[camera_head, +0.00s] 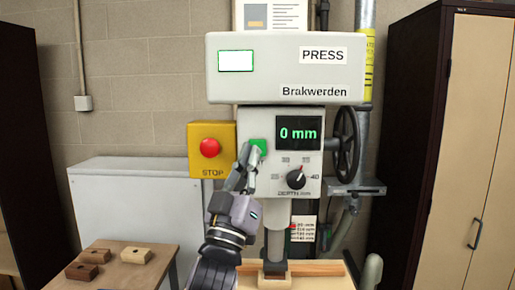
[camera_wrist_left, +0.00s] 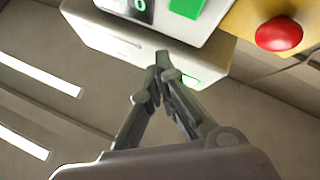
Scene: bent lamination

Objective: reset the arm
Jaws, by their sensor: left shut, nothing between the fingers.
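My left gripper (camera_head: 246,167) is raised in front of the press (camera_head: 285,82), with its fingers shut and empty. The fingertips are right at the lower part of the green button (camera_head: 258,148) in the head view; I cannot tell whether they touch it. In the left wrist view the shut gripper (camera_wrist_left: 163,58) points towards the press housing, and the green button (camera_wrist_left: 187,7) is at the top edge, apart from the fingertips in the picture. The display (camera_head: 299,133) reads 0 mm. My right gripper is in neither view.
A yellow stop box with a red button (camera_head: 210,147) is left of the green button. A depth knob (camera_head: 296,178) and a handwheel (camera_head: 344,138) are to the right. A wooden table (camera_head: 130,270) with several wooden blocks stands at lower left. A dark cabinet (camera_head: 420,130) stands at right.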

